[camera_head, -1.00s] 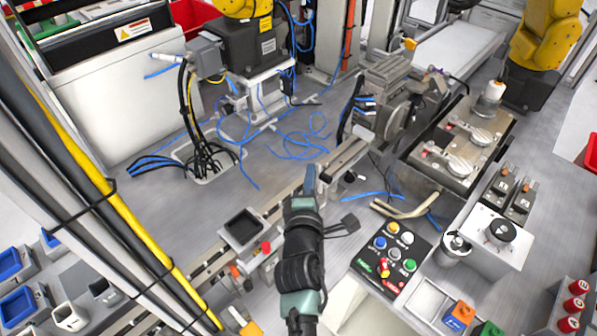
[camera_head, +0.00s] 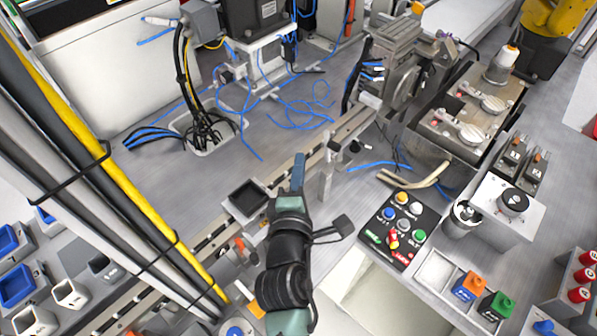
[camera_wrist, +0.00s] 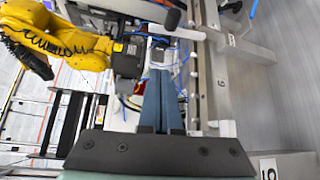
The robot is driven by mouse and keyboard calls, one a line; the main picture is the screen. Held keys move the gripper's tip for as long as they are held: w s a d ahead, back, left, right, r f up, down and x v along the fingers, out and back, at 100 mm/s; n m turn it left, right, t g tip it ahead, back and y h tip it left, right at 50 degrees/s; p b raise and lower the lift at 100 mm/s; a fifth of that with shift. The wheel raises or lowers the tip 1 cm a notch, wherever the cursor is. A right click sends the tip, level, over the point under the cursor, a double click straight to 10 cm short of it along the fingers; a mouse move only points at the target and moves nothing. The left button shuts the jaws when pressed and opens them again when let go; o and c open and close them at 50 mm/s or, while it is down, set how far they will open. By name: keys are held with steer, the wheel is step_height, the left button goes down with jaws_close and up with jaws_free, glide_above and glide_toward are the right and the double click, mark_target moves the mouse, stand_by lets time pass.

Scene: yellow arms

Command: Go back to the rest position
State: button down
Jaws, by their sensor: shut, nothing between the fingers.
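My gripper (camera_head: 299,172) is near the middle of the head view, at the end of my dark and grey-green arm, above the grey work table (camera_head: 230,165). It is seen nearly edge-on there. In the wrist view my gripper (camera_wrist: 162,75) shows two blue-grey fingers side by side, closed together with nothing between them. It holds nothing and appears apart from the things around it.
A button panel (camera_head: 393,232) is right of my arm. A black square tray (camera_head: 247,197) is close on its left. A metal fixture (camera_head: 468,115) stands back right. Blue cables (camera_head: 290,115) lie behind the gripper. A yellow arm (camera_wrist: 60,38) shows in the wrist view.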

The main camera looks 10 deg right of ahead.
steer(key=a+r+m+t, duration=0.2)
steer(key=r+m, duration=0.2)
steer(key=r, duration=0.6)
steer(key=a+r+m+t+y, duration=0.1)
steer(key=r+m+t, duration=0.15)
steer(key=r, duration=0.85)
steer(key=a+r+m+t, duration=0.2)
steer(key=r+m, duration=0.2)
steer(key=r, duration=0.6)
steer(key=s+a+r+m+t+y, duration=0.2)
steer(key=s+r, duration=0.3)
steer(key=r, duration=0.5)
steer(key=s+a+r+m+t+y, duration=0.2)
steer(key=s+r, duration=0.4)
steer(key=r, duration=0.3)
steer(key=shift+s+a+r+m+t, duration=0.15)
steer(key=shift+s+r+m+t, duration=0.2)
steer(key=shift+m+t, duration=0.45)
steer(key=shift+g, duration=0.25)
